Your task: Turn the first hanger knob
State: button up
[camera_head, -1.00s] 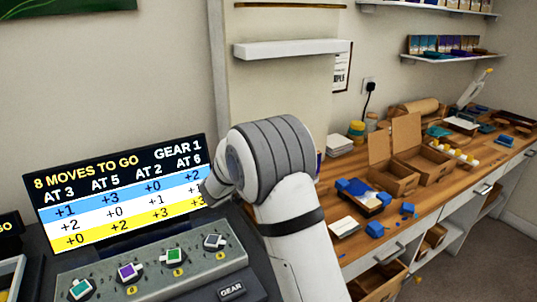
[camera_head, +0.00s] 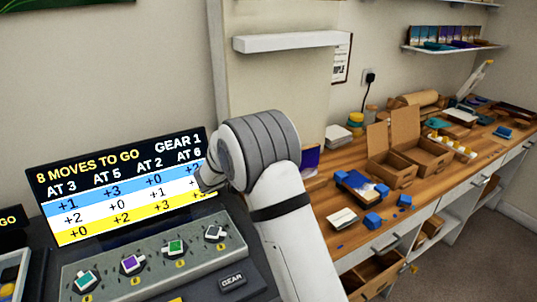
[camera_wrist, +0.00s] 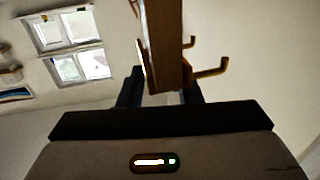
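A grey control panel (camera_head: 200,262) in the head view carries a row of knobs. From left to right they are a teal-topped knob (camera_head: 86,281), a purple-topped knob (camera_head: 132,263), a green-topped knob (camera_head: 175,247) and a grey-topped knob (camera_head: 214,233). Which is the first hanger knob is not labelled legibly. My gripper (camera_wrist: 162,94) shows in the wrist view with its two dark fingers apart and no knob between them. In the head view my arm hides the gripper.
A screen (camera_head: 120,187) behind the panel reads 8 MOVES TO GO, GEAR 1. A GEAR button (camera_head: 232,282) sits at the panel's front right. A wooden bench (camera_head: 340,190) with boxes is at right. A wooden rail (camera_wrist: 168,45) with hooks shows in the wrist view.

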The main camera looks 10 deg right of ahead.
jog(key=o, duration=0.3)
notch_tip(320, 180, up, 10)
jog(key=shift+p, duration=0.35)
dwell(0.3)
